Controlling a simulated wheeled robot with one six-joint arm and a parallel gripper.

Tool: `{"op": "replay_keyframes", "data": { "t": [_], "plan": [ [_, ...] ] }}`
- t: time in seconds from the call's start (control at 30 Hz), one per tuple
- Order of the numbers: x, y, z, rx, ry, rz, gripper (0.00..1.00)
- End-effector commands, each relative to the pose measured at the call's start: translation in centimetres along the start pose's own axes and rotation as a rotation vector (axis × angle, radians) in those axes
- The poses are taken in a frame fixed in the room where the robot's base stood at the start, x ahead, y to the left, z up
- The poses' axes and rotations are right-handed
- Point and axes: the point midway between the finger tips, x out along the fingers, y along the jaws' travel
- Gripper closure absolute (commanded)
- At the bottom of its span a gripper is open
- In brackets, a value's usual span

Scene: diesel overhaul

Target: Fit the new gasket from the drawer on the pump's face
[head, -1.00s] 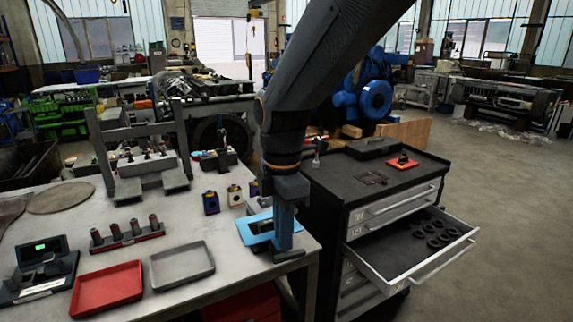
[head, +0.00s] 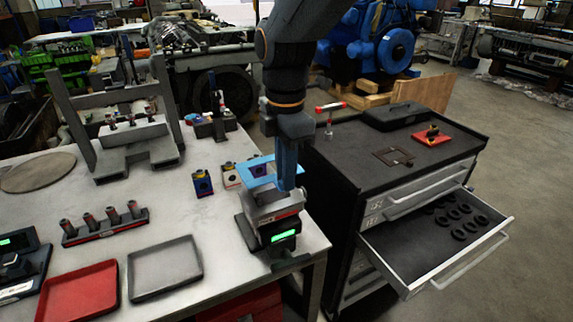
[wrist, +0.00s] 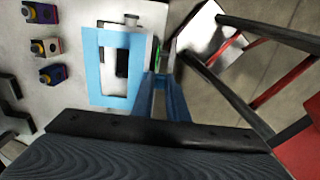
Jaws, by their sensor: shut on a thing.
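My gripper (head: 287,180) is shut on the right edge of a thin, light-blue rectangular gasket (head: 258,183) with a large opening. In the wrist view, the gasket (wrist: 92,72) extends left from my fingers (wrist: 162,82). It is held roughly flat above a small grey device with a green display (head: 284,237) at the table corner; whether they touch is unclear. The grey drawer (head: 400,283) is pulled open and holds several black rings. I cannot clearly identify the pump or its face; the gasket and my gripper hide part of the scene.
Small coloured blocks (head: 203,183) stand left of the gasket. A red tray (head: 78,291) and a grey tray (head: 165,268) lie on the table's front. A black cabinet (head: 345,165) stands to the right, with a dark square frame (head: 393,156) on top. Open floor lies farther right.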

Motion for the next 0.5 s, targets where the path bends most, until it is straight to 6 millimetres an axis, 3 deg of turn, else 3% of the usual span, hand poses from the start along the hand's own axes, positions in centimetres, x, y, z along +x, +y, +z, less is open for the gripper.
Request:
{"op": "replay_keyframes", "data": {
  "t": [0.5],
  "plan": [
    [5.6,0.0,0.0,0.000,0.000,-0.001,1.00]
  ]
}}
